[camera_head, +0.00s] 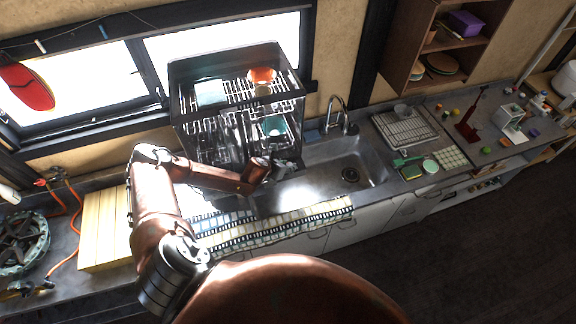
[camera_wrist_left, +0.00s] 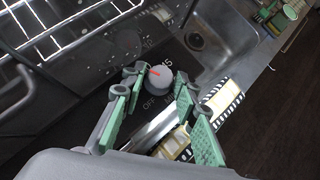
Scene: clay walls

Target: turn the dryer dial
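The dish dryer (camera_head: 240,62), a dark open-fronted cabinet with wire racks, stands on the counter left of the sink. In the left wrist view its round grey dial (camera_wrist_left: 159,82) has a red pointer mark, with an OFF label and numbers on the panel around it. My left gripper (camera_head: 272,168) is at the dryer's lower right front corner. In the left wrist view the gripper's (camera_wrist_left: 160,90) green-padded fingers are spread, with the tips either side of the dial. Small gaps seem to show, though contact is hard to judge. In the head view the gripper hides the dial. My right gripper is out of view.
The sink (camera_head: 350,172) with its tap (camera_head: 337,115) is just right of the dryer. A film-strip patterned mat (camera_head: 275,226) lies along the counter's front edge below the gripper. Dishes (camera_head: 262,75) stand inside the dryer. Yellow boards (camera_head: 103,230) lie at left.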

